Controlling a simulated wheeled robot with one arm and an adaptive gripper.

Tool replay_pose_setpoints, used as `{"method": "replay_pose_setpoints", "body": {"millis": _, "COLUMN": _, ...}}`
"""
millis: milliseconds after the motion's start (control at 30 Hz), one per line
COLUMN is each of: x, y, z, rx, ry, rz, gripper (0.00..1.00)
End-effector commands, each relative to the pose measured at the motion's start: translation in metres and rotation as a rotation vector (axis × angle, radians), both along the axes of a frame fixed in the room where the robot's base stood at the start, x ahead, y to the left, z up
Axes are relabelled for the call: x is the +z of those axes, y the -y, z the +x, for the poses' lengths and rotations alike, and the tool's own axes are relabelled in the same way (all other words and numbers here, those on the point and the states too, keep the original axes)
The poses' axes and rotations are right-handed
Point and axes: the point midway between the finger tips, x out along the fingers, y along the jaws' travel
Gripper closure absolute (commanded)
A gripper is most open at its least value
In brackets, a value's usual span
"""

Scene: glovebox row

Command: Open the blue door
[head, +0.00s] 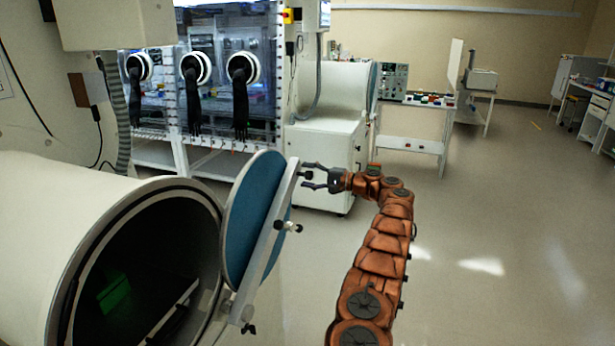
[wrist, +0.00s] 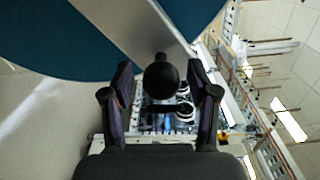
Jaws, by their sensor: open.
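The round blue door (head: 250,215) stands ajar at the mouth of the large white cylinder (head: 70,240) in the head view; the dark opening shows at its left. A pale bar (head: 262,255) crosses the door's outer face. My gripper (head: 305,176) is open by the bar's upper end. In the wrist view, the blue door (wrist: 60,40) and pale bar (wrist: 135,25) fill the top. A black round knob (wrist: 160,78) appears between my open fingers; I cannot tell whether they touch it.
A dark knob (head: 288,227) sticks out midway along the bar. A glovebox with black gloves (head: 240,105) stands behind, beside a white cabinet (head: 330,140). A bench (head: 415,140) with small items is farther back. The floor (head: 490,230) to the right is clear.

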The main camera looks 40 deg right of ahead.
Motion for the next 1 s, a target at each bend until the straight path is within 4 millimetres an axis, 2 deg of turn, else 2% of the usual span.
{"method": "replay_pose_setpoints", "body": {"millis": 233, "x": 0.0, "y": 0.001, "z": -0.001, "rx": 0.0, "ry": 0.0, "rz": 0.0, "gripper": 0.41}}
{"method": "replay_pose_setpoints", "body": {"millis": 367, "x": 0.0, "y": 0.006, "z": -0.011, "rx": -0.002, "ry": 0.001, "rz": 0.0, "gripper": 0.41}}
{"method": "replay_pose_setpoints", "body": {"millis": 800, "x": 0.0, "y": 0.043, "z": -0.083, "rx": -0.002, "ry": 0.0, "rz": -0.001, "gripper": 0.41}}
{"method": "replay_pose_setpoints", "body": {"millis": 1000, "x": -0.001, "y": 0.051, "z": -0.1, "rx": 0.002, "ry": 0.0, "rz": 0.0, "gripper": 0.41}}
